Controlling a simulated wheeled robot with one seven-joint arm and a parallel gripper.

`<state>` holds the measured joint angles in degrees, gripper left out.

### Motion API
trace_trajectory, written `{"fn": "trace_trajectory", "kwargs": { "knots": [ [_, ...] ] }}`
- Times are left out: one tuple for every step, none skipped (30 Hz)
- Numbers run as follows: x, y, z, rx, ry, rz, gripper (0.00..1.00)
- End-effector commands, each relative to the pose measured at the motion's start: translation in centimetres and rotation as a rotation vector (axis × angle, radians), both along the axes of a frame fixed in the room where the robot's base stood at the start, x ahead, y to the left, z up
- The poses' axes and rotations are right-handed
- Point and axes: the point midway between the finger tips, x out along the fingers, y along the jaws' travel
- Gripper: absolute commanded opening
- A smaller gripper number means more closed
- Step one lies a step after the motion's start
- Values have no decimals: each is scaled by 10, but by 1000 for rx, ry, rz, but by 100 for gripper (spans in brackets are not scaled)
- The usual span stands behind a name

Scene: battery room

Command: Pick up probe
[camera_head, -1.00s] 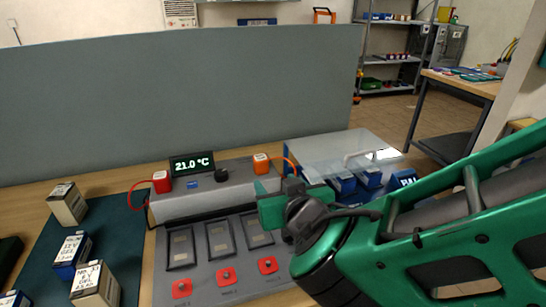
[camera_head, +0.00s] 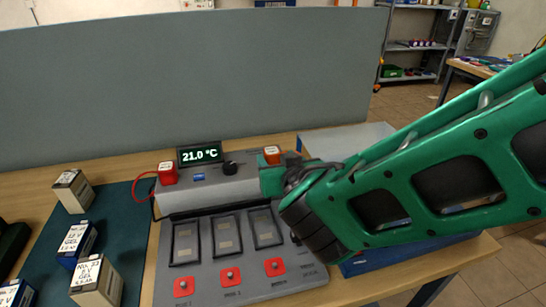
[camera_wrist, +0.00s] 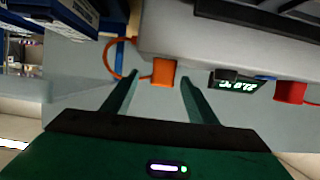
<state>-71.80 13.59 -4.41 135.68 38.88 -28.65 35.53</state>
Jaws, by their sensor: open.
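An orange block with a cable (camera_head: 272,155) stands at the right end of the grey tester's top in the head view. A red block with a red cable (camera_head: 168,173) stands at the left end. Either may be the probe; I cannot tell which is meant. My gripper (camera_head: 271,180) is just in front of the orange block. In the wrist view the orange block (camera_wrist: 163,71) shows between my two open fingers (camera_wrist: 160,92), near their tips, and nothing is gripped. The red block (camera_wrist: 290,92) is off to the right there. My arm hides part of the tester's right end.
The display (camera_head: 199,154) reads 21.0 °C beside a black knob (camera_head: 230,168). Three bays with red buttons (camera_head: 231,276) lie in front. Several labelled batteries (camera_head: 97,280) stand on a dark mat (camera_head: 118,218) at left. A grey partition (camera_head: 200,85) stands behind.

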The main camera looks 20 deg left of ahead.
Motion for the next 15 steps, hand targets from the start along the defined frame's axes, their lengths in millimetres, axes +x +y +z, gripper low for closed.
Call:
{"fn": "trace_trajectory", "kwargs": {
  "knots": [
    [5, 4, -3, -1, -1, -1, 53],
    [8, 7, -5, -2, 0, -2, 53],
    [12, 10, -7, -1, 1, -1, 53],
    [15, 13, -9, -1, 0, -2, 53],
    [18, 15, -10, -1, 0, -3, 53],
    [22, 17, -12, 0, 1, -2, 53],
    [25, 19, -13, -1, 0, -3, 53],
    [28, 20, -14, -1, 0, -3, 53],
    [31, 22, -15, -1, 0, -3, 53],
    [32, 23, -16, -1, 0, -3, 53],
    [33, 23, -16, -1, 0, -2, 53],
    [34, 24, -17, 0, 1, -2, 53],
    [34, 24, -16, 1, 0, -1, 53],
    [34, 24, -17, 1, 0, -1, 53],
    [34, 25, -16, 1, 0, -1, 53]
  ]
}}
